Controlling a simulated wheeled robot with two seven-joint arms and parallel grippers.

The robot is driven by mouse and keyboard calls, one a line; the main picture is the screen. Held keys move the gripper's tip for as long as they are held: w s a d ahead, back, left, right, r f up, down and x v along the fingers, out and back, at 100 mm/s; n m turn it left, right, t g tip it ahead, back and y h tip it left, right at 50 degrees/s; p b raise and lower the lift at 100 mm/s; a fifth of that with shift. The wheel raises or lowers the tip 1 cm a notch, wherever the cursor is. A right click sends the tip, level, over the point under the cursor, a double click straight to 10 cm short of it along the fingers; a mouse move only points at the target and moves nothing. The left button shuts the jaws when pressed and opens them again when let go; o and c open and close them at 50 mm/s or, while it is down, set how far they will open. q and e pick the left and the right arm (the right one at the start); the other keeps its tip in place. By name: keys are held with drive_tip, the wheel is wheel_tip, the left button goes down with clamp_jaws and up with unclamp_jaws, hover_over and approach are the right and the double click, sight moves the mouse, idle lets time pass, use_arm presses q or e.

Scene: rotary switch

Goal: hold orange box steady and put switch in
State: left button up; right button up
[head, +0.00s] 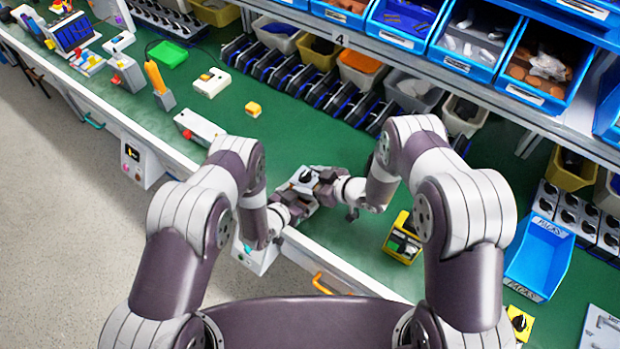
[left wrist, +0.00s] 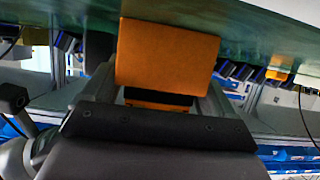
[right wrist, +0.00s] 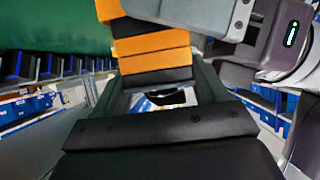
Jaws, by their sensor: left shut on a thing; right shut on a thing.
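My left gripper (head: 293,207) and right gripper (head: 325,187) are close together over the front edge of the green bench. The orange box (left wrist: 167,52) shows in the left wrist view between the left fingers, with a dark band below its orange face. In the right wrist view, an orange-and-black layered piece (right wrist: 154,58) sits between the right fingers. I cannot tell where box and switch divide there. In the head view, a black knob on a pale plate (head: 306,177) shows by both grippers; the fingers hide much of it.
A yellow box (head: 402,243) stands right of the grippers. A blue bin (head: 540,255) and several black-knobbed switches (head: 572,212) are further right. A small orange block (head: 253,109) and a white-and-yellow block (head: 212,83) lie behind left. Bins line the back. Open green surface lies behind the grippers.

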drive_tip(key=shift+f, duration=1.4)
drive_tip(key=o, duration=1.1)
drive_tip(key=shift+s, duration=0.1)
wheel_tip(320, 180, up, 10)
drive_tip(key=shift+r, duration=0.1)
use_arm(q)
drive_tip(key=o, duration=0.8)
use_arm(e)
drive_tip(key=shift+w, duration=0.2)
